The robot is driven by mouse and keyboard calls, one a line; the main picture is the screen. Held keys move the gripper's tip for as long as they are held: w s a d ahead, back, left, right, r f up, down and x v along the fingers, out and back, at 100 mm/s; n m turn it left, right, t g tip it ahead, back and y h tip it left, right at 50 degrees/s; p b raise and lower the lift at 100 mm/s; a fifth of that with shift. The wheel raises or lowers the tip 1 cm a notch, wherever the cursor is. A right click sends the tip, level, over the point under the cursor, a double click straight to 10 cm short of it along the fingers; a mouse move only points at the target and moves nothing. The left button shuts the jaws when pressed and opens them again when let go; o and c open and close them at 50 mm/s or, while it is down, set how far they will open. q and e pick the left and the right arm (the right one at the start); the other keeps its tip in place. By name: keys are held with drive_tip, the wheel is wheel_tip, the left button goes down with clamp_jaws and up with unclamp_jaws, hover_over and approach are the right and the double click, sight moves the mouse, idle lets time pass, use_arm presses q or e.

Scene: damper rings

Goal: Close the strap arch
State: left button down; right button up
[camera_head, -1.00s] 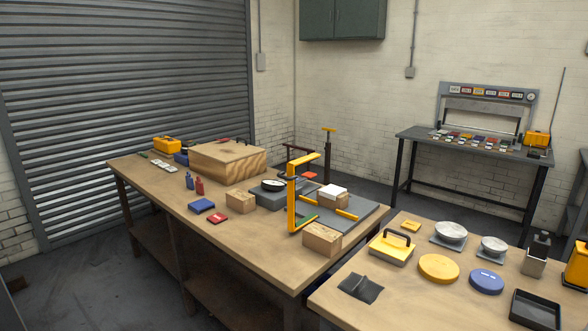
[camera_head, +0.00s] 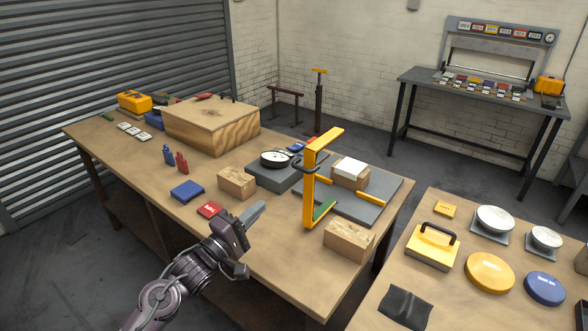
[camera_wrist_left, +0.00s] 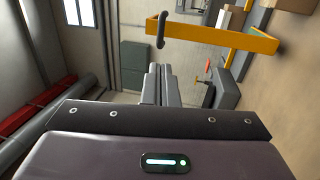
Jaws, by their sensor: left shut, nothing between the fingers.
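The yellow strap arch (camera_head: 309,190) stands upright at the front edge of the grey plate (camera_head: 382,199) on the left bench, its top bar reaching out toward the back right. A dark handle loop (camera_head: 303,168) sits on its post. In the left wrist view the yellow arch (camera_wrist_left: 215,36) crosses the upper right, with the dark handle (camera_wrist_left: 161,30) at its left end. My left gripper (camera_head: 257,213) is shut and empty, left of the arch and apart from it. Its closed fingers also show in the left wrist view (camera_wrist_left: 161,88). My right gripper is not in view.
A wooden block (camera_head: 348,241) lies right of the arch, another (camera_head: 237,183) to its left. A white-topped block (camera_head: 352,170) sits on the plate behind. A dial gauge (camera_head: 277,158), red box (camera_head: 209,209) and blue box (camera_head: 187,191) are nearby. A second bench (camera_head: 452,297) stands at right.

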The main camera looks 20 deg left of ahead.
sight(299, 168)
use_arm(q)
drive_tip(key=p+x, duration=0.3)
drive_tip(key=x, duration=0.9)
drive_tip(key=shift+s+r, duration=0.1)
drive_tip(key=shift+r, duration=0.05)
drive_tip(key=shift+w+d, duration=0.25)
drive_tip(key=shift+w, duration=0.35)
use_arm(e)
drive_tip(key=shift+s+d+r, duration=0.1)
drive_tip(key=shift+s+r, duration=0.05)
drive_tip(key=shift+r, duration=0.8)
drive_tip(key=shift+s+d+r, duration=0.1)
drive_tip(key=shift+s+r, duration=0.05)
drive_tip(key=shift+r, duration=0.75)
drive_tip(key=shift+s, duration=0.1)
